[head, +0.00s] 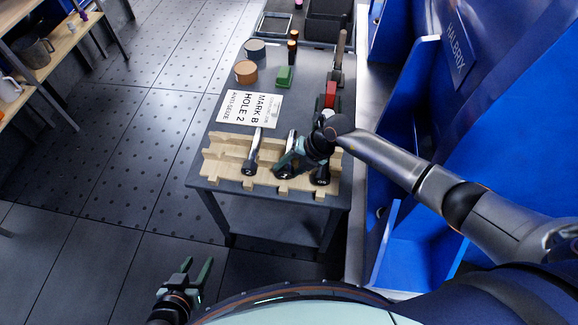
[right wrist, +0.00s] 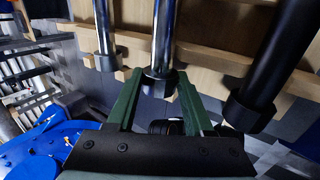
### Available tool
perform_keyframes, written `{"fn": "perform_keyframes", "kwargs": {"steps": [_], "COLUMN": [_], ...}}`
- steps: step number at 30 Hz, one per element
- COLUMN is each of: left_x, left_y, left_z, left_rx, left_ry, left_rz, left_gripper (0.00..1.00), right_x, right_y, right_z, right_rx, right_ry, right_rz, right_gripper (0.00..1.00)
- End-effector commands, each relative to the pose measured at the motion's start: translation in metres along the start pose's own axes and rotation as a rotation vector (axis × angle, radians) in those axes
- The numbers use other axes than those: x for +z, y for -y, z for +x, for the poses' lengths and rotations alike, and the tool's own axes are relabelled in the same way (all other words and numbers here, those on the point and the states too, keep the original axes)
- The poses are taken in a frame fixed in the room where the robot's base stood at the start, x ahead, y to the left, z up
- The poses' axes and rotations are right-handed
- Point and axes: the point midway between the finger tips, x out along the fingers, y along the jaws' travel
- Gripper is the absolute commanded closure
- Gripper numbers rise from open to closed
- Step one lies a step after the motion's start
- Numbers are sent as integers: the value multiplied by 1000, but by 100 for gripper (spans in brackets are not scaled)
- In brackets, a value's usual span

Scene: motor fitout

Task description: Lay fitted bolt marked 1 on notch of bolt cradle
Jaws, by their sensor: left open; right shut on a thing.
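The pale wooden bolt cradle (head: 222,168) stands at the near end of the dark table, with three bolts across it. The left bolt (head: 253,153) is bright steel with a dark head; the right one is black (right wrist: 281,62). The middle steel bolt (right wrist: 163,40) lies between them, over a notch. My right gripper (right wrist: 157,110) is shut on its head end; in the head view the gripper (head: 287,160) partly hides it. I cannot tell whether its shaft touches the wood. The head markings are too small to read. My left gripper (head: 197,268) is open and empty, low over the floor.
A printed card (head: 248,108) lies behind the cradle. A green block (head: 285,76), a copper-coloured tin (head: 246,71), a grey tin (head: 255,48) and a red object (head: 330,94) stand further back. Blue panels (head: 405,90) border the table's right side.

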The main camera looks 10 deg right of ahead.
Motion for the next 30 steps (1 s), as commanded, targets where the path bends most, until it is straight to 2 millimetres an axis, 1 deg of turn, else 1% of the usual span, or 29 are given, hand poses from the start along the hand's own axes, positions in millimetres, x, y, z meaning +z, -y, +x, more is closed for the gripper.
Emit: {"fn": "perform_keyframes", "kwargs": {"steps": [1,11,12,21,30], "left_x": [1,6,6,6,6], "left_y": [1,3,3,4,3], "left_z": [1,4,4,4,4], "left_rx": [-2,-6,-6,-6,-5], "left_ry": [1,5,5,5,5], "left_rz": [0,0,0,1,1], "left_gripper": [50,50,50,50,50], "right_x": [1,1,1,0,-1], "right_y": [-2,1,1,2,6], "right_z": [0,5,5,6,7], "right_rx": [6,6,6,3,-5], "right_ry": [4,4,4,1,-3], "right_rz": [-2,-2,-3,-1,2], "right_gripper": [100,100,47,13,13]}}
